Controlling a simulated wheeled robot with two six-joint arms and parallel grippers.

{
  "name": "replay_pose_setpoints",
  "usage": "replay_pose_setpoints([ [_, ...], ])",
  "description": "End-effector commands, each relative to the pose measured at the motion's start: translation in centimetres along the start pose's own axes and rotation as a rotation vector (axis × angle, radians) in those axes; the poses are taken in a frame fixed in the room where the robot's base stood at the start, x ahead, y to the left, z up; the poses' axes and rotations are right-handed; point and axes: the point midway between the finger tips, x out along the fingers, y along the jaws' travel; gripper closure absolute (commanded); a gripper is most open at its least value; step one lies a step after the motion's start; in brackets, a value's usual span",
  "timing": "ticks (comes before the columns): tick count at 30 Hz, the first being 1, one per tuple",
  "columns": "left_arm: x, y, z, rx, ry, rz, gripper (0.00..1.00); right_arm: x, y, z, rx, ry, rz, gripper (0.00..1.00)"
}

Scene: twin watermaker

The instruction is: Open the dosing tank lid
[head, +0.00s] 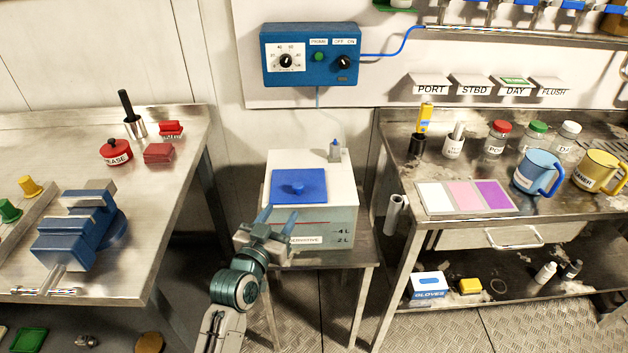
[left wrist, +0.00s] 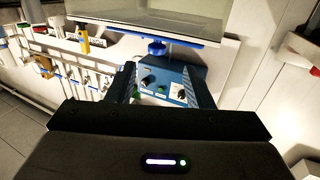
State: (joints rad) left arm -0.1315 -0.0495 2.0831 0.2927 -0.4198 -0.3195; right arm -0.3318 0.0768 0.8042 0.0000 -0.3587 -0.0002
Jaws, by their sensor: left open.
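The dosing tank (head: 325,215) is a pale box with level marks, standing on a small metal stand. Its blue lid (head: 312,178) lies flat on top, with a round blue knob (head: 297,188) in the middle. My left gripper (head: 278,214) is open and empty at the tank's front, its fingers pointing towards the lid, short of the knob in the picture. In the left wrist view, which looks upside down, the knob (left wrist: 157,48) and the lid edge (left wrist: 190,42) show beyond the open fingers (left wrist: 160,85). My right gripper is not in view.
A blue control box (head: 310,54) hangs on the wall behind the tank. A small fitting (head: 335,150) stands at the tank's back right corner. A bench with a blue vise (head: 80,232) is at left; a bench with jugs and jars (head: 475,228) is at right.

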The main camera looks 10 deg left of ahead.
Motion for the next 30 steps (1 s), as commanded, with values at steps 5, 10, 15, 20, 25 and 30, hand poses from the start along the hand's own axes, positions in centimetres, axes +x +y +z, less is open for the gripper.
replay_pose_setpoints([
  [5,1.2,0.0,-1.2,0.0,0.021,0.001,0.53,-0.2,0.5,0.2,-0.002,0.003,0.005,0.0],
  [10,4.3,0.0,-1.3,0.0,0.02,0.001,0.53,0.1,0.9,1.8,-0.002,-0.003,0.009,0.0],
  [15,7.5,0.0,-1.3,0.0,0.018,0.001,0.53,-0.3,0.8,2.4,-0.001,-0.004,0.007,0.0],
  [20,9.6,0.0,-1.2,0.0,0.018,0.0,0.53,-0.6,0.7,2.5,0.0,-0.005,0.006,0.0],
  [25,10.6,0.0,-1.1,0.0,0.017,0.0,0.53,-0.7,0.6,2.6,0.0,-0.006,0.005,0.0],
  [30,10.7,0.0,-1.1,0.0,0.017,0.0,0.53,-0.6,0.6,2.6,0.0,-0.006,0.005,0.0],
])
